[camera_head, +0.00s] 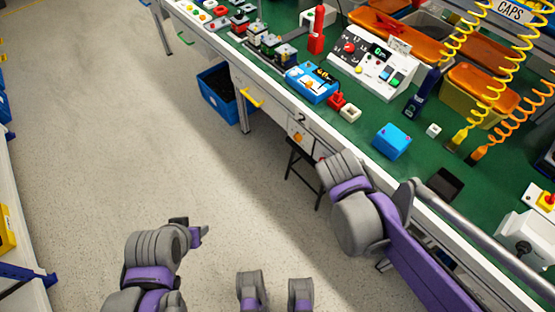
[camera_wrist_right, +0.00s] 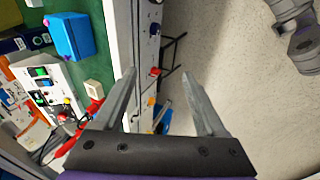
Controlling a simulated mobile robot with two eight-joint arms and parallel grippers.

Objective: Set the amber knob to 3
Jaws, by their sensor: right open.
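The amber knob (camera_head: 297,138) is on a white panel (camera_head: 304,143) on the front side of the workbench, below its edge. In the right wrist view it is an orange knob (camera_wrist_right: 152,101) on the pale front strip, with a red knob (camera_wrist_right: 154,72) farther along. My right gripper (camera_wrist_right: 156,72) is open and empty, its fingers spread either side of the view of these knobs. The amber knob's pointer and scale are too small to read. In the head view my right arm's wrist is near the panel; its fingers are hidden. My left arm's end (camera_head: 188,228) hangs over the floor, its jaws unclear.
The green workbench top (camera_head: 360,124) holds a blue box (camera_head: 392,141), a white control panel (camera_head: 372,68), a blue device (camera_head: 313,83) and orange bins (camera_head: 480,90). A blue crate (camera_head: 222,95) is under the bench. A dark stool (camera_head: 303,170) stands below the knob panel. The floor at left is clear.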

